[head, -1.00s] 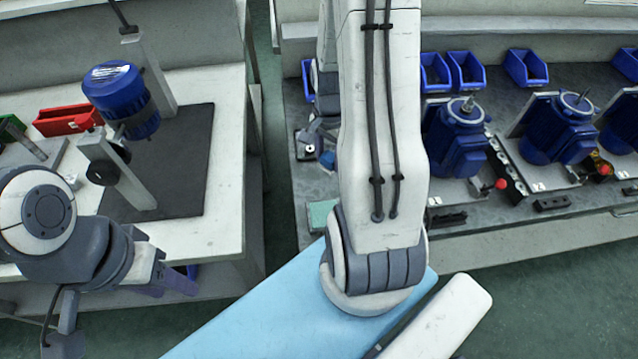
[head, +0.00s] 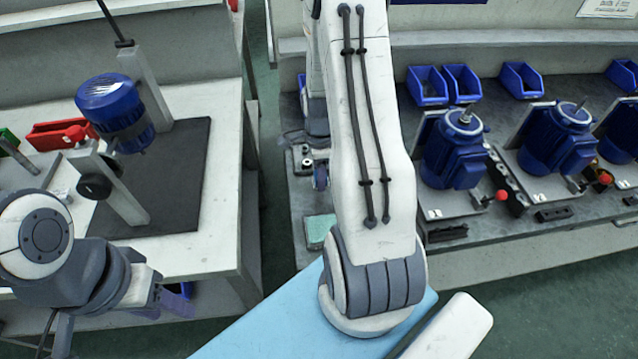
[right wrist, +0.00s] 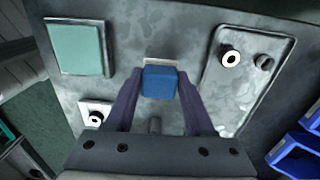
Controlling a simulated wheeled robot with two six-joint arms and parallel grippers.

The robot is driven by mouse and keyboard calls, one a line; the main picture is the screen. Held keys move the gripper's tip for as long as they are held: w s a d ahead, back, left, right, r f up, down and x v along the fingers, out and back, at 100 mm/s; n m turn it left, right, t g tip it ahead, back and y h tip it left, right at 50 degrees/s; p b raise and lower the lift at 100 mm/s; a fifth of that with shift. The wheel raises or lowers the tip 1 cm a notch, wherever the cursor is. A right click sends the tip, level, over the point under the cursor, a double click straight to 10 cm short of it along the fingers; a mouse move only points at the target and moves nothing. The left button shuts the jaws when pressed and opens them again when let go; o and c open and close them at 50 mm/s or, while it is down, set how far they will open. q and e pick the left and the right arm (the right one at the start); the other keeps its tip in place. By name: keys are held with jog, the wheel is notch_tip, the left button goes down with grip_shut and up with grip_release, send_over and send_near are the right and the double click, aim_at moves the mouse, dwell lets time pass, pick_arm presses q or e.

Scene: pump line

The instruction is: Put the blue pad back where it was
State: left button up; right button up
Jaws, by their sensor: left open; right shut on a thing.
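The blue pad (right wrist: 160,82) is a small blue block between the fingers of my right gripper (right wrist: 158,98) in the right wrist view. My right gripper is shut on it. A small pale plate (right wrist: 162,62) shows just beyond the pad on the grey bench top; I cannot tell whether the pad touches it. In the head view my right arm hides most of this spot. My left gripper (head: 176,301) is open and empty, low beside the left table.
A green pad (right wrist: 78,48) lies left of my right gripper, also seen in the head view (head: 318,231). A tray with rings (right wrist: 222,95) lies right. Blue motors (head: 455,150) and blue bins (head: 427,86) line the bench. The left table has a clamped motor (head: 115,110).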

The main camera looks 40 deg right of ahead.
notch_tip(320, 180, down, 4)
jog(key=shift+w+a+f, duration=0.1)
jog(key=shift+w, duration=0.05)
dwell(0.3)
jog(key=shift+f, duration=0.2)
jog(key=o, duration=1.3)
jog(key=shift+r, duration=0.1)
